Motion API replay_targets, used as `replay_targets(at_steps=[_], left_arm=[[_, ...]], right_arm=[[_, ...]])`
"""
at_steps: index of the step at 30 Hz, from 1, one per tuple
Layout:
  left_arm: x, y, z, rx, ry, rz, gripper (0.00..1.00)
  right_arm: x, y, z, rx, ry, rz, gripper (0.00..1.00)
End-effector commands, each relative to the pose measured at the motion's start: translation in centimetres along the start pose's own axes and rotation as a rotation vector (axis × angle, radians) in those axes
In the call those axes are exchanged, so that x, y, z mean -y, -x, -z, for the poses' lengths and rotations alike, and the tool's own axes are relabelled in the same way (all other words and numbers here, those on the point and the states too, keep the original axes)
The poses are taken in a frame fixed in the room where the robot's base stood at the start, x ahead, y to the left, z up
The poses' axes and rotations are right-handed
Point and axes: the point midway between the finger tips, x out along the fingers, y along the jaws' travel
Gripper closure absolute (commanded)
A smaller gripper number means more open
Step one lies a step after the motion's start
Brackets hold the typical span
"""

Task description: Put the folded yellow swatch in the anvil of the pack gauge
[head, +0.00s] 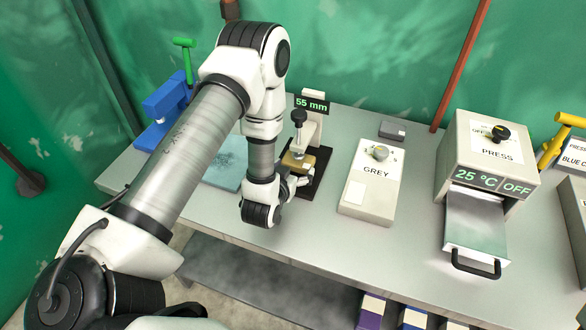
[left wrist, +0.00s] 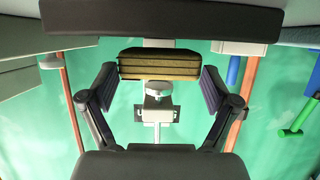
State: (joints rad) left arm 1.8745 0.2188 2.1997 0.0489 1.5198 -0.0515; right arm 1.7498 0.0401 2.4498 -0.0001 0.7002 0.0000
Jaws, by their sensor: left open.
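The pack gauge (head: 318,131) stands on the table, with a black base, a dark-knobbed plunger and a display reading 55 mm. The folded yellow swatch (head: 308,160) is at the gauge, low over its base and under the plunger foot. In the left wrist view the swatch (left wrist: 158,66) is a layered yellow-brown block with a dark upper part, close to the round plunger foot. My left gripper (left wrist: 158,78) is open, with one finger on each side of the swatch and gaps between. In the head view this gripper (head: 299,181) is partly hidden by its own wrist.
A grey box (head: 369,192) labelled GREY stands right of the gauge. A blue device (head: 163,108) and a bluish sheet (head: 223,174) are on the left.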

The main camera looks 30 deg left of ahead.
Motion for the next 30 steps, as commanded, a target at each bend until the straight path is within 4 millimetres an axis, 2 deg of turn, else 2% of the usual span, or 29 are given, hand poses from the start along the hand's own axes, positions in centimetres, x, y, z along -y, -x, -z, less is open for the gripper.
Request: replay_targets(at_steps=[1,2,11,16,17,23,27,30], left_arm=[[0.0,0.0,-0.3,0.005,0.000,-0.001,0.06],[0.0,0.0,-0.3,0.005,0.000,-0.001,0.00],[0.0,0.0,-0.3,0.007,0.000,-0.001,0.00],[0.0,0.7,1.4,0.006,0.000,-0.001,0.00],[0.0,1.0,0.9,0.008,0.000,-0.001,0.00],[-0.1,6.1,0.4,0.011,0.000,-0.002,0.00],[0.0,10.5,1.6,0.012,-0.004,-0.002,0.00],[0.0,11.7,1.7,0.010,-0.004,0.000,0.00]], right_arm=[[0.0,-0.1,0.0,0.001,0.000,0.000,0.60],[0.0,-0.1,0.0,0.001,0.000,0.000,0.60],[0.0,-0.1,0.0,0.000,0.000,0.000,0.60],[0.0,1.5,0.0,0.000,0.000,0.000,0.60],[0.0,1.0,0.0,0.000,0.000,0.000,0.60],[0.0,-1.1,0.0,0.001,0.000,0.000,0.60],[0.0,1.5,0.0,0.000,0.000,0.000,0.60],[0.0,3.7,0.0,-0.001,0.000,0.000,0.60]])
